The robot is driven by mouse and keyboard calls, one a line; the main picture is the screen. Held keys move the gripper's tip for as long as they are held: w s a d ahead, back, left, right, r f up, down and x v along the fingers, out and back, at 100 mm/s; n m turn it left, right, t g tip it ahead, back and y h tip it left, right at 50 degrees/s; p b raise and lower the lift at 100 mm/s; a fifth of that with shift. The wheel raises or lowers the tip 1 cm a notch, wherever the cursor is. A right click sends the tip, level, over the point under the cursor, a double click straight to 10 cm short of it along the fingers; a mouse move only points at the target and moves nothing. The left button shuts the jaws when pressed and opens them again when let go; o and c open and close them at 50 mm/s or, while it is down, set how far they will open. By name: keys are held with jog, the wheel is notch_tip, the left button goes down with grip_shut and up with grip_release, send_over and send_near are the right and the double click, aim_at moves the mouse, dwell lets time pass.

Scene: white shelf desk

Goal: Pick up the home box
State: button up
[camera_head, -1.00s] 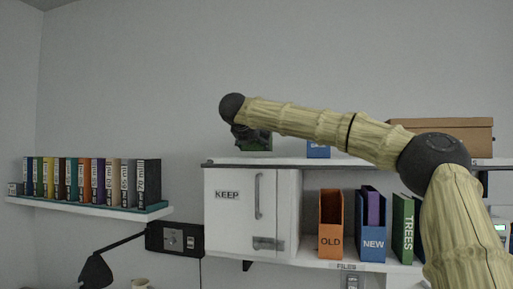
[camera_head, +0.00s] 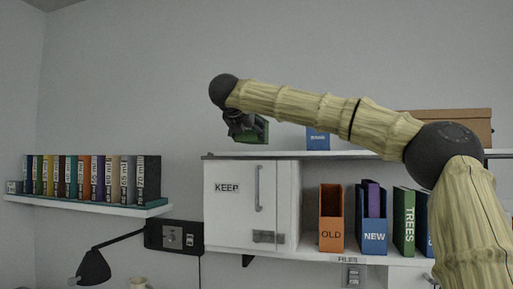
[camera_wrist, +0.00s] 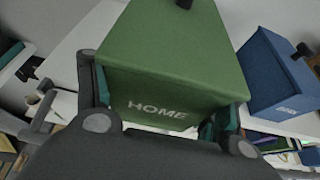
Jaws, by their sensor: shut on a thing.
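The home box is a green box with "HOME" in white letters on its face. It fills the middle of the wrist view (camera_wrist: 175,55) and shows small in the head view (camera_head: 262,130), above the left part of the upper shelf. My gripper (camera_wrist: 170,135) has a finger on each side of the box and is shut on it. In the head view my gripper (camera_head: 245,127) hangs from the end of my arm, beside the box. The box looks slightly tilted and clear of the shelf top, with part of it hidden behind my gripper.
A blue box (camera_head: 317,138) stands on the upper shelf (camera_head: 340,154) to the right; the wrist view shows it close by (camera_wrist: 280,75). A brown box (camera_head: 460,124) is further right. Below are a white KEEP cabinet (camera_head: 235,210) and file holders (camera_head: 331,222).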

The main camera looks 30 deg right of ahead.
jog(key=s+a+b, duration=0.8)
jog(key=s+a, duration=0.1)
jog(key=a, duration=0.1)
jog(key=shift+a, duration=0.2)
dwell(0.5)
jog(key=shift+w, duration=0.15)
